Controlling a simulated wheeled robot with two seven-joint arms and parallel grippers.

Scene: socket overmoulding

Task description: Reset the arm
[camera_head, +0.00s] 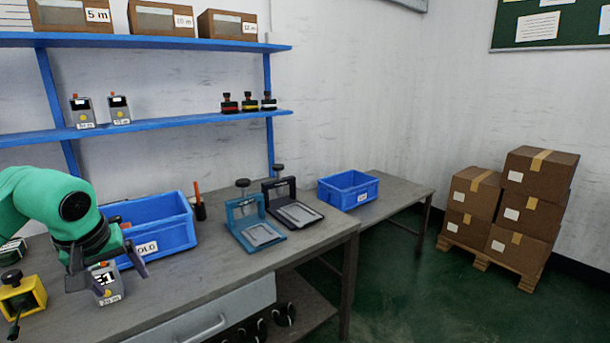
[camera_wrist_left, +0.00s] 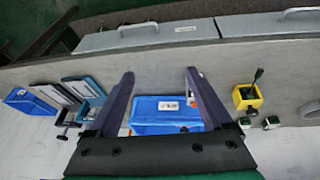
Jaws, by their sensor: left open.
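My left gripper (camera_head: 107,268) hangs over the left part of the workbench (camera_head: 185,290) with its dark fingers spread apart. A small grey device (camera_head: 107,290) with a label and a yellow button shows between and below the fingers in the head view; I cannot tell whether it touches them. In the left wrist view the open fingers of my left gripper (camera_wrist_left: 160,85) have nothing clearly held between them. A blue bin (camera_wrist_left: 165,127) lies beyond them. My right gripper is in neither view.
The labelled blue bin (camera_head: 170,225) stands behind the gripper, and a yellow fixture (camera_head: 22,297) stands left. Blue (camera_head: 255,236) and black (camera_head: 298,212) clamp fixtures are to the right. Blue shelves (camera_head: 170,127) hang above. Bench space between gripper and clamp fixtures is clear.

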